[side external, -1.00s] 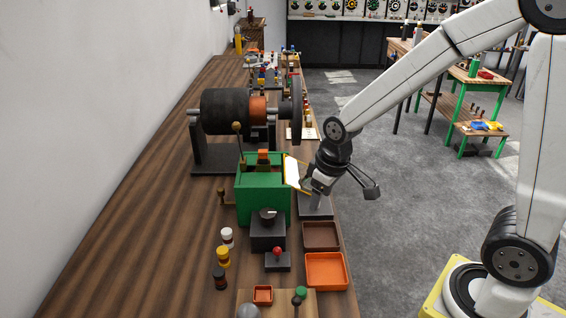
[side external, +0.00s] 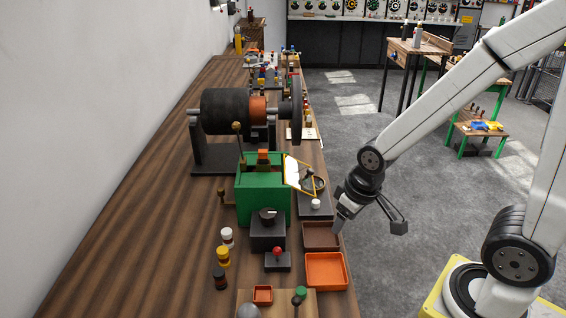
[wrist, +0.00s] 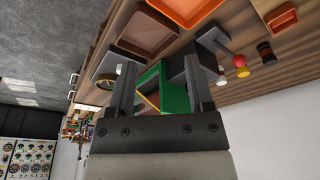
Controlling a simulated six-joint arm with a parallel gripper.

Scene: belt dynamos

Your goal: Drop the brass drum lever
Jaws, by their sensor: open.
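A lever with a brass-coloured ball top (side external: 237,127) stands upright at the back left of the green box (side external: 262,196); I take it for the brass drum lever. The black drum (side external: 228,110) with a copper-coloured band is mounted behind it. My gripper (side external: 341,224) is open and empty, at the bench's right edge beside the brown tray, well to the right of the lever and apart from it. In the wrist view my gripper (wrist: 158,70) has its fingers spread, with the green box (wrist: 176,92) seen between and beyond them. The lever is not clearly seen there.
A tilted white panel with a yellow frame (side external: 293,172) leans from the green box, beside a round gauge (side external: 319,184) and a white knob (side external: 315,204). A brown tray (side external: 321,236), an orange tray (side external: 326,271) and a red-knobbed switch (side external: 277,256) lie nearer. The bench's left side is clear.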

